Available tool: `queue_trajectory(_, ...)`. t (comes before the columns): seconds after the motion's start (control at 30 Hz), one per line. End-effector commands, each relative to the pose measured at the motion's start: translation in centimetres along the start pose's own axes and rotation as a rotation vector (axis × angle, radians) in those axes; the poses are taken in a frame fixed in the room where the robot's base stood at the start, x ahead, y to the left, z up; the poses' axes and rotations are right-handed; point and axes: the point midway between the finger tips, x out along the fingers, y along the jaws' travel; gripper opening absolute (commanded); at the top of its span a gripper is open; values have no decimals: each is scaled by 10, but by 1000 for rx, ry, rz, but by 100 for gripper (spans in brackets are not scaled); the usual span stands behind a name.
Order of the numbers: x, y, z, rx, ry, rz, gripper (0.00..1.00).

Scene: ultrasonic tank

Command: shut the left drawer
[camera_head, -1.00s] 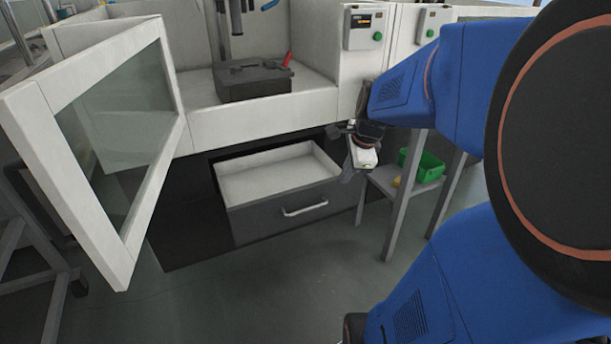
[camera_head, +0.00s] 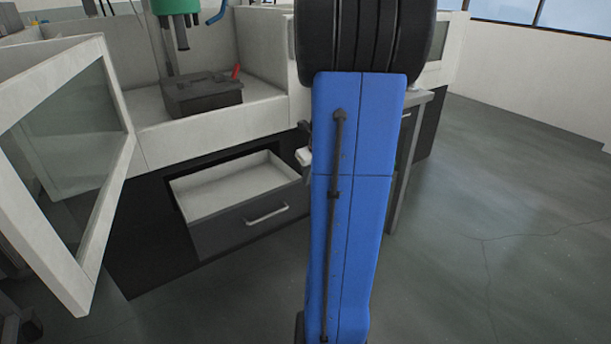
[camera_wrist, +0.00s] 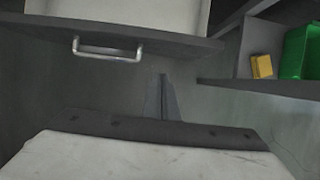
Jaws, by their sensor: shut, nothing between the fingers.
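The left drawer (camera_head: 240,228) is pulled out below the white cabinet. It has a dark front, a pale, empty-looking inside and a silver bar handle (camera_head: 267,214). In the wrist view the drawer front (camera_wrist: 45,28) crosses the upper left, and its handle (camera_wrist: 107,52) is clear to see. My gripper (camera_wrist: 164,84) is shut and empty, with its fingertips to the lower right of the handle and apart from it in the picture. In the head view my blue arm hides most of the gripper; only a small part shows right of the drawer.
A glass-paned cabinet door (camera_head: 22,125) stands open at left. A dark box-shaped fixture (camera_head: 205,98) sits in the cabinet. A shelf at right holds a green bin (camera_wrist: 301,50) and a yellow block (camera_wrist: 262,66). The floor (camera_head: 500,220) at right is clear.

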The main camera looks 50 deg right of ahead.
Motion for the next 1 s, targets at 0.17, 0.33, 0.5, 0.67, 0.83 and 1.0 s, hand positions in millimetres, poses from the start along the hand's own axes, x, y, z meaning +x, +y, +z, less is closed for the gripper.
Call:
queue_trajectory(0.17, 33, 1, 0, -2, 3, 3, 0)
queue_trajectory(0.33, 60, 1, 0, -2, 3, 2, 0)
queue_trajectory(0.5, 73, 1, 17, -4, 0, 0, 0)
queue_trajectory(0.67, 78, 1, 31, -4, 0, 0, 0)
queue_trajectory(0.83, 80, 1, 37, -3, 0, 0, 0)
queue_trajectory(1.0, 80, 1, 38, -3, 0, 0, 0)
